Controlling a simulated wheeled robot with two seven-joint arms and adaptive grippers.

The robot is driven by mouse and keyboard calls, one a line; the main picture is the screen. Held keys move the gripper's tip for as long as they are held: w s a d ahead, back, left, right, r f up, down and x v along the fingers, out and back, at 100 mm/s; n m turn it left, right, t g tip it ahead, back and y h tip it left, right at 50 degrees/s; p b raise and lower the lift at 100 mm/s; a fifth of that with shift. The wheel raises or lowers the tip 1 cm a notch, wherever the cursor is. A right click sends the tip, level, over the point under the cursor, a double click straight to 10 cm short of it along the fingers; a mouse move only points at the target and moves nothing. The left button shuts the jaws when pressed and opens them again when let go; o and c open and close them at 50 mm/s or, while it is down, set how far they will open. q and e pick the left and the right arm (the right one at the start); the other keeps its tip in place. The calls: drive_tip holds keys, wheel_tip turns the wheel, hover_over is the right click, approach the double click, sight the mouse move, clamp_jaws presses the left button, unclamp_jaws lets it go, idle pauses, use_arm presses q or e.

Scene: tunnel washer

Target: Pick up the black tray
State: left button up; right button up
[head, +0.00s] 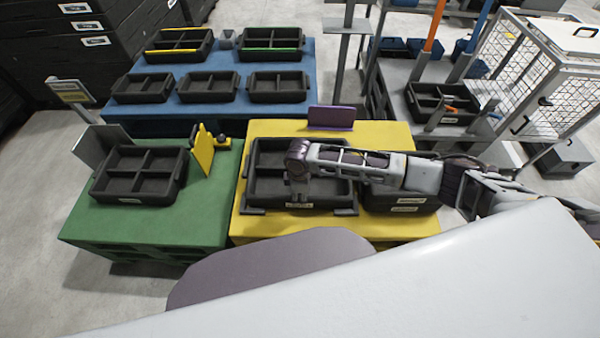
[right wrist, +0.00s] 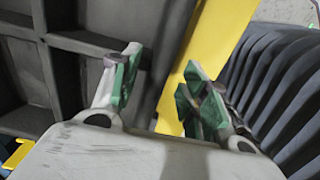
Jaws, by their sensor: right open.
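A black four-compartment tray (head: 262,197) lies on the yellow table (head: 375,137). Its compartments look empty, and my right arm hides part of it. My right gripper (head: 299,192) points down at the front side of this tray, near its label. In the right wrist view, my right gripper (right wrist: 160,88) has its green-padded fingers apart with nothing held. The black tray (right wrist: 92,42) fills the left of that view, with a strip of yellow surface beside it. I cannot tell whether a finger touches the tray's wall. My left gripper is not in view.
Another black tray (head: 135,186) stands on the green table (head: 210,222). Several trays sit on the blue table (head: 222,108). A dark labelled box (head: 402,203) stands right of the tray. A purple plate (head: 331,118) stands behind it. A wire cage (head: 545,80) is at right.

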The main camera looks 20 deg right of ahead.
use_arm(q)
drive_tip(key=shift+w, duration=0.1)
use_arm(e)
drive_tip(key=shift+f, duration=0.15)
use_arm(q)
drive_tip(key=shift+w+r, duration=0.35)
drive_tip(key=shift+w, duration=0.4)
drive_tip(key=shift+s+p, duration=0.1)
drive_tip(key=shift+p, duration=0.2)
use_arm(e)
drive_tip(key=shift+f, duration=0.1)
drive_tip(key=shift+c, duration=0.3)
drive_tip(key=c, duration=0.4)
clamp_jaws()
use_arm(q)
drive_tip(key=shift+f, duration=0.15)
